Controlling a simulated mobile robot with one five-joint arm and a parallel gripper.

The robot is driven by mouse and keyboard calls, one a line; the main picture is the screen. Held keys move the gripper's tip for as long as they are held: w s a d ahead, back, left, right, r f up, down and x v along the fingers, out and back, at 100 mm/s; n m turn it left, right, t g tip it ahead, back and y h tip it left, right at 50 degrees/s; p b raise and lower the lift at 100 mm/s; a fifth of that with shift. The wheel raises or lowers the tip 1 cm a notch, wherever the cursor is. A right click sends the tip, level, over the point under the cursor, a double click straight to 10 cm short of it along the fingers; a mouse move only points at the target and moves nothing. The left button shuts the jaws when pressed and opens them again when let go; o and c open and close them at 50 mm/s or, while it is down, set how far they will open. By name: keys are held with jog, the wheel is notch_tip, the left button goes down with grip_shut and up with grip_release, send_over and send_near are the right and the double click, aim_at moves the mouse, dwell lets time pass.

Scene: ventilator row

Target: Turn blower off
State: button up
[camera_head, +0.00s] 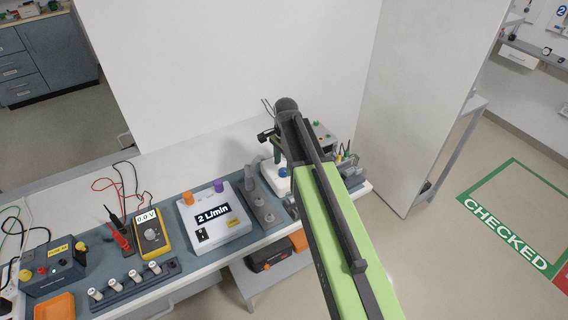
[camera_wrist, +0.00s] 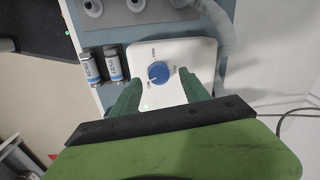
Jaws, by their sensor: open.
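The blower is a white box with a round blue knob on top. In the wrist view the blower's white top (camera_wrist: 187,50) faces me, and the blue knob (camera_wrist: 159,72) sits near its middle with small dark labels around it. My gripper (camera_wrist: 162,79) is open, with one dark green finger on each side of the knob and a gap to it on both sides. I cannot tell their height above it. In the head view my arm partly covers the blower, and the blue knob (camera_head: 283,173) shows beside it.
A white box reading 2 L/min (camera_head: 213,218) stands left of the blower, with a yellow meter (camera_head: 151,235) further left. A grey hose (camera_wrist: 222,28) runs close beside the blower. Two small labelled cylinders (camera_wrist: 113,63) stand on its other side. A white panel (camera_head: 235,70) rises behind the bench.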

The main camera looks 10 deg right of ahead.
notch_tip(320, 180, up, 15)
jog(key=p, duration=1.4)
jog(key=shift+s+d+r, duration=0.15)
jog(key=shift+s+d, duration=0.05)
jog(key=shift+s, duration=0.05)
